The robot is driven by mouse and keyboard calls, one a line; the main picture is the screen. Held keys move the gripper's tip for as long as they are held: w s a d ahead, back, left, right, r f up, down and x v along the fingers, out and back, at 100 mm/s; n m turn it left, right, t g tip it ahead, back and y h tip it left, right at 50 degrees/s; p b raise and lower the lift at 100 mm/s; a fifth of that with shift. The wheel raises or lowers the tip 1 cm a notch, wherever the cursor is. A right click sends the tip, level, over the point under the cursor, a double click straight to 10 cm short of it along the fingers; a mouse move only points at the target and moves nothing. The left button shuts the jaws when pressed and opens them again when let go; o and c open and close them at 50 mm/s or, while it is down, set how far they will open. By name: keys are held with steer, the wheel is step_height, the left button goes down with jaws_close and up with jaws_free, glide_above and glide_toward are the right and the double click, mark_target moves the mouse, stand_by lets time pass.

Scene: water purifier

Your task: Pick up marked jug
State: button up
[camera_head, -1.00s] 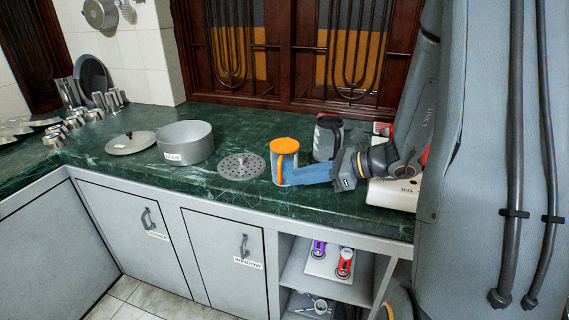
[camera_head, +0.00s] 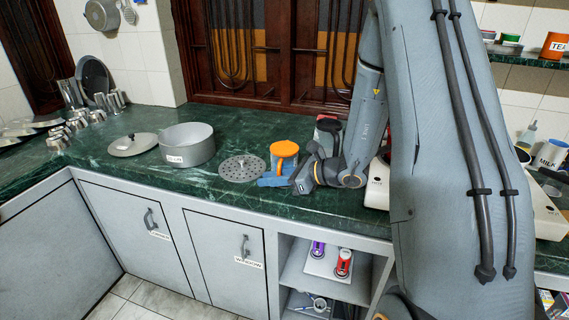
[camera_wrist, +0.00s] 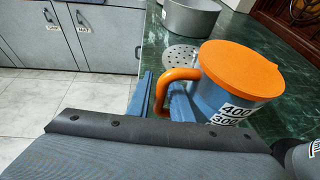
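The marked jug (camera_head: 284,150) stands on the green counter, with an orange lid and handle and a blue-grey body. In the wrist view the jug (camera_wrist: 250,75) shows printed labels, "400" and "300", and its orange handle (camera_wrist: 165,90) faces my gripper. My gripper (camera_head: 274,178) is low at the jug's near side, its blue fingers hiding part of the body. In the wrist view my gripper (camera_wrist: 160,100) has a blue finger on each side of the handle. The fingers look apart; I see no firm contact.
A perforated disc (camera_head: 241,168) lies left of the jug, then a grey pot (camera_head: 187,147) and a lid (camera_head: 132,144). A dark-handled container (camera_head: 327,130) stands close behind my gripper. A white appliance (camera_head: 377,187) is at right. The counter's front edge is near.

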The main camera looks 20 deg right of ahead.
steer(key=shift+w+a+f, duration=0.2)
steer(key=shift+a, duration=0.1)
jaws_close()
steer(key=shift+r, duration=0.1)
stand_by(1.2)
